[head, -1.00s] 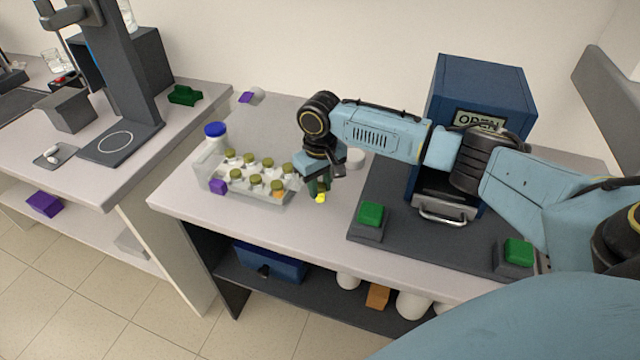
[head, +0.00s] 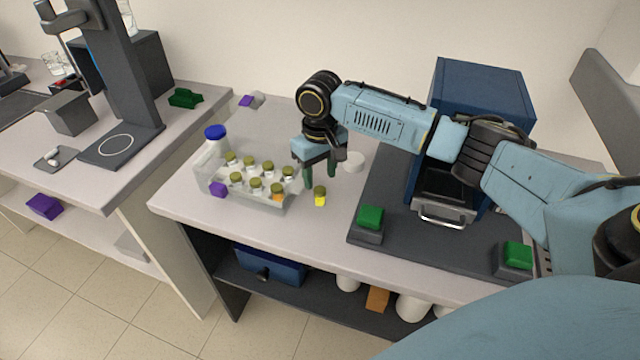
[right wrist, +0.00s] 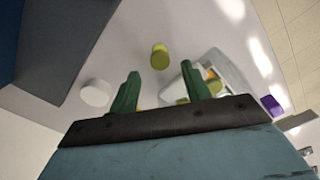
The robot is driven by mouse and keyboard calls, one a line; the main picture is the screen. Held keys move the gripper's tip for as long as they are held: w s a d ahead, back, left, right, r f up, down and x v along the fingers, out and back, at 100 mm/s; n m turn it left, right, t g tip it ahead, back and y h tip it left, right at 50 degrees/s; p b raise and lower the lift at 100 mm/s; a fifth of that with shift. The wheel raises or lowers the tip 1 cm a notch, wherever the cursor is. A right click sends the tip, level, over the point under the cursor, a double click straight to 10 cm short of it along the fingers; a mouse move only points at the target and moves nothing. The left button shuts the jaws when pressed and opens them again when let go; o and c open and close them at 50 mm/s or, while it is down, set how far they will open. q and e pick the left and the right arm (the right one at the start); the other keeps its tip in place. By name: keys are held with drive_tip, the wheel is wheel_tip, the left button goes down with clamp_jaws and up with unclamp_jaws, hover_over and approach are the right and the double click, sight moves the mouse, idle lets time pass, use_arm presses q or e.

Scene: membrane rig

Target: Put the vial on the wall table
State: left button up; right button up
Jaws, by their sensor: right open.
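A vial (head: 320,196) with an olive cap and a yellow band stands upright on the wall table (head: 215,238), just right of the clear rack of vials. It also shows in the right wrist view (right wrist: 159,57), beyond the fingertips. My right gripper (head: 321,182) is open and empty, its green fingers above the table and behind the vial, apart from it. The open fingers also show in the right wrist view (right wrist: 160,82). My left gripper is not in view.
The clear rack (head: 262,205) holds several olive-capped vials. A blue-capped bottle (head: 215,138) stands behind it. A white round piece (head: 354,161) lies right of my gripper. A blue box device (head: 480,95) and green buttons (head: 370,217) stand on a dark base to the right.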

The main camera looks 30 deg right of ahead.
sight(320, 190)
wheel_tip(320, 190, up, 7)
idle(0.3)
drive_tip(key=shift+r, duration=0.1)
idle(1.0)
